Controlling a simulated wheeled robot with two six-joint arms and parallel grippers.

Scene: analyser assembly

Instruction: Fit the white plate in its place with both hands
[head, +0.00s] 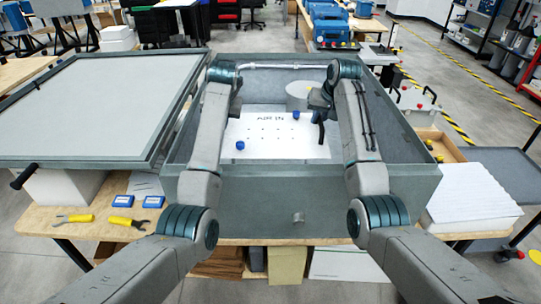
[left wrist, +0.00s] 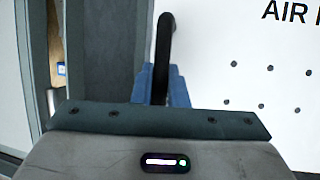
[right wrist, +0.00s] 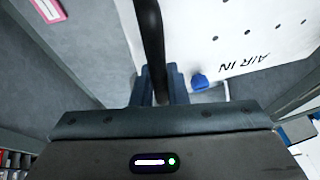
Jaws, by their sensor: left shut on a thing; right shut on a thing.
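The white plate (head: 275,132) is inside the open grey housing (head: 300,176). It has rows of small holes, black print and blue knobs (head: 240,145). The left wrist view shows part of the plate (left wrist: 240,60) with "AIR" print; the right wrist view shows it too (right wrist: 230,30). My left gripper (left wrist: 160,85) is shut on a black handle (left wrist: 165,40) at the plate's left side. My right gripper (right wrist: 158,85) is shut on another black handle (right wrist: 150,35) at its right side. I cannot tell whether the plate touches the housing floor.
A white cylinder (head: 298,92) stands inside the housing's back part. The large lid (head: 100,105) lies open at left. Pliers (head: 128,222) and blue boxes (head: 153,201) lie on the front left table. A white stack (head: 470,198) is at right.

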